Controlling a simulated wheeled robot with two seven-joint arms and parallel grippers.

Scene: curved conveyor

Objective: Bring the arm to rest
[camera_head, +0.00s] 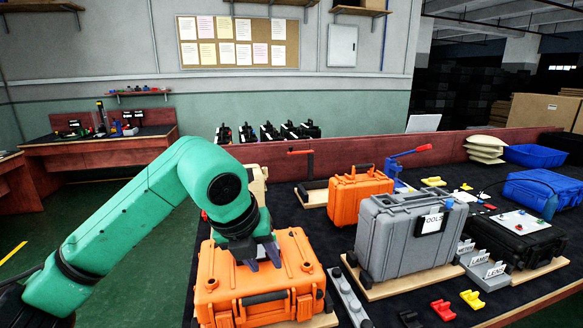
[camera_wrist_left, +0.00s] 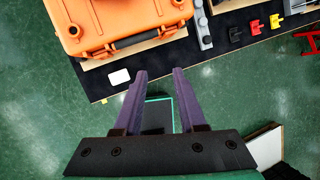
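My left arm (camera_head: 130,225) is green and reaches in from the left. Its left gripper (camera_head: 262,262) shows in front of the orange case (camera_head: 210,285) in the head view. In the left wrist view the two purple fingers of the left gripper (camera_wrist_left: 160,74) stand apart with nothing between them. They point toward the table edge, with green floor below. The orange case also shows at the top left of the left wrist view (camera_wrist_left: 115,22), apart from the fingers. My right gripper is in neither view.
The dark table (camera_head: 320,240) holds a smaller orange case (camera_head: 345,205), a grey case (camera_head: 385,245) labelled TOOLS and a black case (camera_head: 515,240). A white tag (camera_wrist_left: 119,77) lies near the table edge. Blue bins (camera_head: 530,155) stand at the back right.

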